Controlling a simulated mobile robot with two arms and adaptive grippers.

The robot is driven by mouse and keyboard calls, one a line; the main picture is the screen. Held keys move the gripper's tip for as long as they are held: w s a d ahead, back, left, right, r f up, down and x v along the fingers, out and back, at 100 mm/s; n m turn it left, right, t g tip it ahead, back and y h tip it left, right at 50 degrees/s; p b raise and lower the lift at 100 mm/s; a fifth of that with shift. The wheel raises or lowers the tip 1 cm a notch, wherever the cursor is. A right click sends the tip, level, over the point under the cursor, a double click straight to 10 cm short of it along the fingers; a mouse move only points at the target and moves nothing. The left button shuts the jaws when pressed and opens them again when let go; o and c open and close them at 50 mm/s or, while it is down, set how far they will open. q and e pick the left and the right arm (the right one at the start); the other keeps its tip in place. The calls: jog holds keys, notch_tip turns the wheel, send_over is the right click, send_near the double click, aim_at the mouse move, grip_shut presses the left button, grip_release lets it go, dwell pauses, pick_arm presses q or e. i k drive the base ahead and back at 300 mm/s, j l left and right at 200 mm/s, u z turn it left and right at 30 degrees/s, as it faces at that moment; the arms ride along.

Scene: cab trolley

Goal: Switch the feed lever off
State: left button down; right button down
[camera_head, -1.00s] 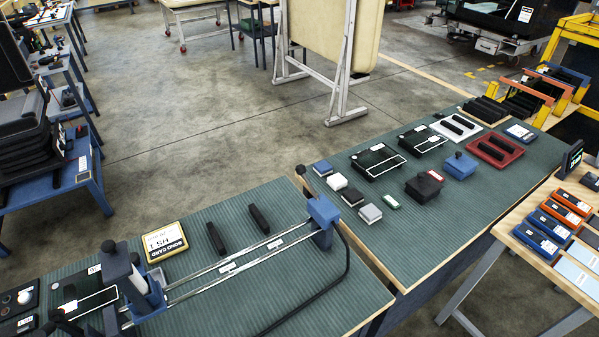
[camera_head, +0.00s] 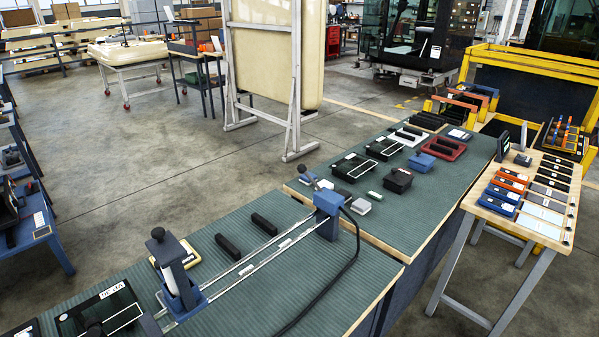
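A blue block (camera_head: 328,204) stands at the far end of two metal rails on the near green-topped bench. A short lever with a dark knob (camera_head: 304,168) shows at this block, tilted to the upper left. At the rails' near end is a blue carriage (camera_head: 178,279) with a white cylinder and an upright post with a black knob. A black panel with a white line (camera_head: 100,305) lies left of it. No label reads "feed", so I cannot tell which part is the feed lever. Neither of my grippers can be made out.
A black cable (camera_head: 343,268) curves over the near bench (camera_head: 240,315). Two black bars (camera_head: 264,224) and a yellow-edged card (camera_head: 187,250) lie behind the rails. The far bench holds several boxes. A wooden table (camera_head: 561,225) with coloured cases stands right. Grey floor is open behind.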

aim_at(302, 168)
jog(key=i+l+u, duration=0.1)
jog(key=u, duration=0.3)
jog(key=l+u, duration=0.4)
jog(key=i+l+u, duration=0.1)
jog(key=u, duration=0.35)
jog(key=l+u, duration=0.55)
jog(key=u, duration=0.25)
jog(key=k+l+u, duration=0.1)
jog(key=l, duration=0.35)
jog(key=k+l+u, duration=0.1)
jog(key=l, duration=0.3)
jog(key=k+l+u, duration=0.1)
jog(key=k+l, duration=0.2)
jog(key=k+l+u, duration=0.1)
jog(key=l, duration=0.4)
jog(key=k+l+u, duration=0.1)
jog(key=k+l, duration=0.2)
jog(key=k+l+u, duration=0.1)
jog(key=l, duration=0.35)
jog(key=k+l, duration=0.45)
jog(key=l, duration=0.15)
